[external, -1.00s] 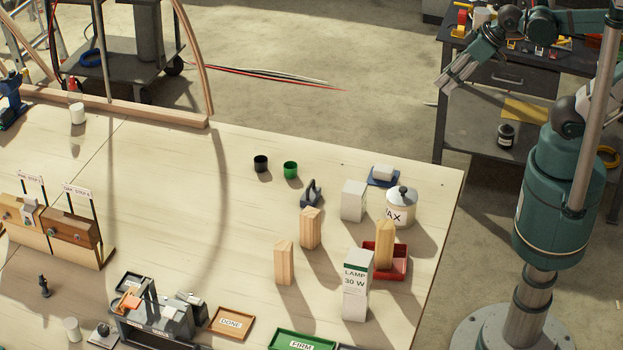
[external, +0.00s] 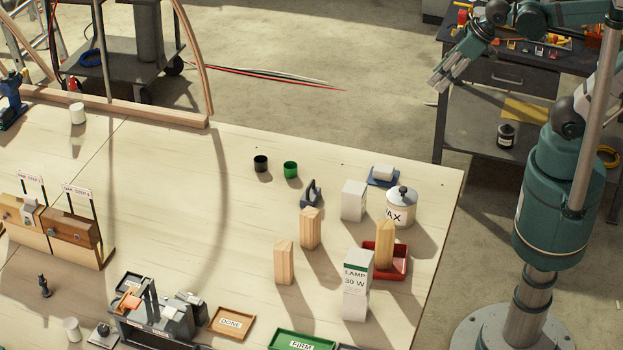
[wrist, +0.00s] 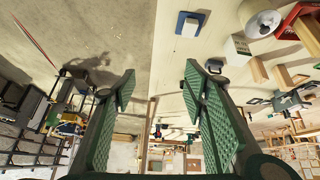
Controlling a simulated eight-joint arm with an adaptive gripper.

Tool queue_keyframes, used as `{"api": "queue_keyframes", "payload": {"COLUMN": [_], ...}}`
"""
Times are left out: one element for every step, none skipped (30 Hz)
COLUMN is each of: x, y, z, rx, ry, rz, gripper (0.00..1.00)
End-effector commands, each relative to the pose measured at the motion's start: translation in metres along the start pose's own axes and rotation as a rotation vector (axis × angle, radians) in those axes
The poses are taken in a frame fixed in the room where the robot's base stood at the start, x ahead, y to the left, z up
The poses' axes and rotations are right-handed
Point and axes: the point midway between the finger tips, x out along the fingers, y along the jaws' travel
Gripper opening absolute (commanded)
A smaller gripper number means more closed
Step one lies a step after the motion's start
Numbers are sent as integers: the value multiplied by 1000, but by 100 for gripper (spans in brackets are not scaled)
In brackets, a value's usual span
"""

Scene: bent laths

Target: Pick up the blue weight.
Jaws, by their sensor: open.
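No object is plainly a blue weight. A small dark blue-grey piece with an upright handle-like part (external: 311,193) stands on the bench, left of a white box. A flat blue piece (external: 373,182) with a white block on it lies near the bench's back right; it also shows at the top of the wrist view (wrist: 181,29). I cannot tell which is the weight. My gripper (external: 438,84) is open and empty, raised beyond the bench's right edge, apart from both pieces. In the wrist view its two green-padded fingers (wrist: 160,85) are spread wide.
Around the pieces stand the white box (external: 353,202), a wax tin (external: 401,208), wooden blocks (external: 310,229), a tall lamp box (external: 356,286) and a red tray (external: 402,268). Black (external: 260,164) and green (external: 290,170) cups are further left. The bench's middle left is fairly clear.

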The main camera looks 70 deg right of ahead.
Motion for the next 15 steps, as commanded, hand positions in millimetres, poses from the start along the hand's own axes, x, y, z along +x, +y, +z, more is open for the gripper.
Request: {"api": "queue_keyframes", "payload": {"x": [2,4,6,8,10,12,14,16,18,21,23,26,28,30,33], "y": [-2,-4,-6,-7,-8,-10,-12,-13,-15,-17,-19,-21,-22,-24,-26], "z": [-8,-11,-15,-18,-22,-27,-30,-33,-38,-41,-44,-49,-52,-55,-60], "rx": [-23,-37,-56,-72,-85,-105,-119,-133,-153,-167,-183,-202,-216,-231,-249], "ry": [-8,-14,-22,-28,-33,-40,-46,-52,-59,-64,-69,-77,-83,-87,-94], "rz": [-4,-7,-11,-14,-16,-20,-22,-25,-29,-32,-35,-39,-43,-46,-50], "gripper": [44,44,44,44,44,44,44,44,44,44,44,44,44,44,44]}}
